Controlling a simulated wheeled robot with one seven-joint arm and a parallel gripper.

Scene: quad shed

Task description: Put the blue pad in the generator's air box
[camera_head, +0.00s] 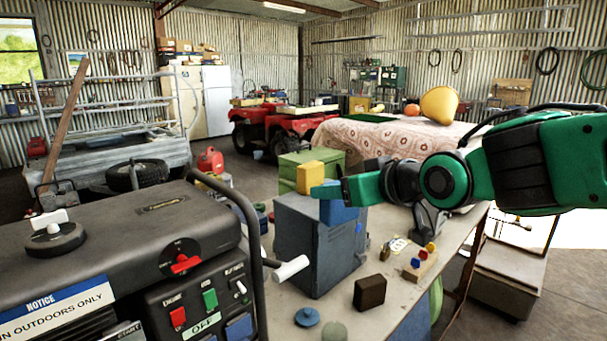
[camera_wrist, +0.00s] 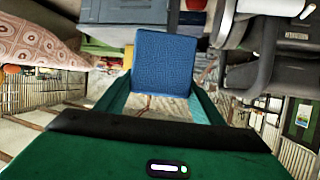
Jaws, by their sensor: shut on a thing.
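My gripper (camera_head: 338,191) is shut on the blue pad (camera_head: 341,213), a square blue block seen above and in front of the upper right of a grey-blue metal box (camera_head: 306,246) on the bench. In the wrist view the pad (camera_wrist: 165,62) sits between the two green fingers of my gripper (camera_wrist: 163,85). The black generator (camera_head: 130,228) stands at the left, with a red knob and switches on its panel. It also shows at the right of the wrist view (camera_wrist: 284,66). I cannot tell for certain which part is the air box, nor whether the pad touches the metal box.
A yellow block (camera_head: 310,177) is just left of the pad. A white-handled bar (camera_head: 291,268) sticks out between generator and metal box. A dark brown block (camera_head: 369,292), a blue round cap (camera_head: 307,317) and a wooden piece with coloured knobs (camera_head: 420,264) lie on the bench.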

